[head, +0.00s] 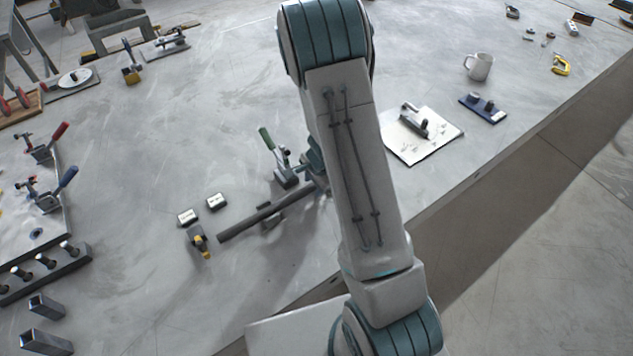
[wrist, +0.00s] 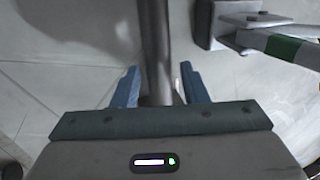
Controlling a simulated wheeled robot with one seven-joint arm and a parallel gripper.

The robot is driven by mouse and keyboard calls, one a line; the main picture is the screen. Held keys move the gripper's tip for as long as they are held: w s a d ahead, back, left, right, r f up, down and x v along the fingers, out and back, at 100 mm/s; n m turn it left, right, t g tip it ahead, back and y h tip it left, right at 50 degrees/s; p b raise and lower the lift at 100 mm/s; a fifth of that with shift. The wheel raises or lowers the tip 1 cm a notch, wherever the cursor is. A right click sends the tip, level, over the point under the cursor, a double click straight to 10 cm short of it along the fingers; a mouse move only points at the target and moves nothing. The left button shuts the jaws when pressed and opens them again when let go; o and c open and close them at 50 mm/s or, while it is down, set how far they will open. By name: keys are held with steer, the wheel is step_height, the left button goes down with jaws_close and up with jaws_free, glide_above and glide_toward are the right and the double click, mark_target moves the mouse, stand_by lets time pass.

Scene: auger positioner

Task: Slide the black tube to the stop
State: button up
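The black tube (head: 265,215) lies at a slant on the grey table in the head view, its right end hidden behind my arm. It also runs up the middle of the wrist view (wrist: 155,45). My gripper (wrist: 160,86) has its two blue fingers on either side of the tube, with a gap visible at each side. It is open and not closed on the tube. In the head view my gripper is mostly hidden by my arm. A green-handled toggle clamp (head: 283,170) stands beside the tube; its base also shows in the wrist view (wrist: 228,22). I cannot tell which part is the stop.
A white board (head: 436,145) and a mug (head: 478,66) are to the right. The table's front edge (head: 480,187) runs close by. The table beyond the tube is mostly clear.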

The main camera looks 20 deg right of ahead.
steer(key=shift+o, duration=0.3)
steer(key=shift+r, duration=0.1)
steer(key=shift+d+r, duration=0.1)
steer(key=shift+r, duration=0.25)
steer(key=s+a+r+n+y+p, duration=0.1)
steer(key=s+r+n+p, duration=0.15)
steer(key=r, duration=0.75)
steer(key=s+a+r+n+p, duration=0.1)
steer(key=s+a+r, duration=0.15)
steer(key=r, duration=0.65)
steer(key=s+r+n+t+h, duration=0.1)
steer(key=s+r+n+h, duration=0.1)
steer(key=s+r+n, duration=0.9)
steer(key=s+r, duration=0.2)
steer(key=s, duration=0.3)
steer(key=shift+s+d, duration=0.4)
